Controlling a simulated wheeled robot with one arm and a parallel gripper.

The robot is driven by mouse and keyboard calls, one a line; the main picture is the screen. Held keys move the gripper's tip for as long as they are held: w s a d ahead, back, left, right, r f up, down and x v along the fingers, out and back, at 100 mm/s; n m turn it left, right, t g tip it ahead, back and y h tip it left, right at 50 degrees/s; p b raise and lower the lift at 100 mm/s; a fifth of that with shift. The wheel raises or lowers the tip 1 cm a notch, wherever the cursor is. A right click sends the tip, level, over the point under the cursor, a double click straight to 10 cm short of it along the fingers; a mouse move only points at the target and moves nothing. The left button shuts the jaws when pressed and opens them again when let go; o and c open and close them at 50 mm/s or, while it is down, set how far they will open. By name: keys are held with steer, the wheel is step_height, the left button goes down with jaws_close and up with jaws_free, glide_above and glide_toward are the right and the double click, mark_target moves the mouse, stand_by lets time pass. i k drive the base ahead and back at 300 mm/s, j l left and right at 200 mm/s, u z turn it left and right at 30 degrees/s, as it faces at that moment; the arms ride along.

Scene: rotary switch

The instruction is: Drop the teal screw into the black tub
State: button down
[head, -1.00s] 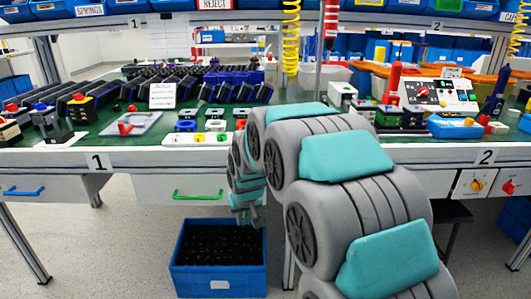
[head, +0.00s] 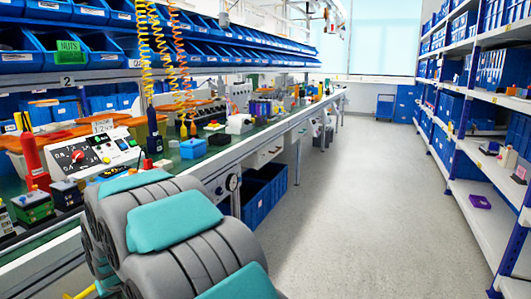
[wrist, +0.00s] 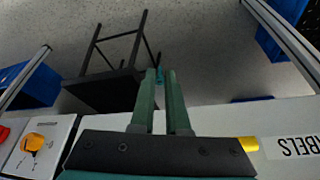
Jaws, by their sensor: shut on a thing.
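My gripper (wrist: 160,78) shows in the wrist view, with its two green fingers nearly together. A small teal piece, the teal screw (wrist: 160,75), is pinched between the fingertips. Most of the screw is hidden by the fingers. The gripper points down past the bench front toward the grey floor. In the head view only my grey and teal arm shows, at the lower left, and the gripper is hidden. I cannot make out a black tub in either view.
A dark stool (wrist: 105,90) stands under the bench in the wrist view. The workbench (head: 215,165) runs along the left, with blue bins (head: 263,190) beneath it. Shelving (head: 480,215) lines the right. The floor aisle (head: 350,200) between them is clear.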

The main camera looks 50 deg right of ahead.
mark_target(220, 142)
steer(key=i+l+z, duration=0.1)
steer(key=l, duration=0.35)
steer(key=i+l+z, duration=0.1)
steer(key=i+l, duration=0.15)
steer(key=l, duration=0.2)
steer(key=i+l+z, duration=0.15)
steer(key=l, duration=0.25)
steer(key=i+l+z, duration=0.1)
steer(key=i+l, duration=0.2)
steer(key=i+l+z, duration=0.1)
steer(key=i+l, duration=0.15)
steer(key=l, duration=0.2)
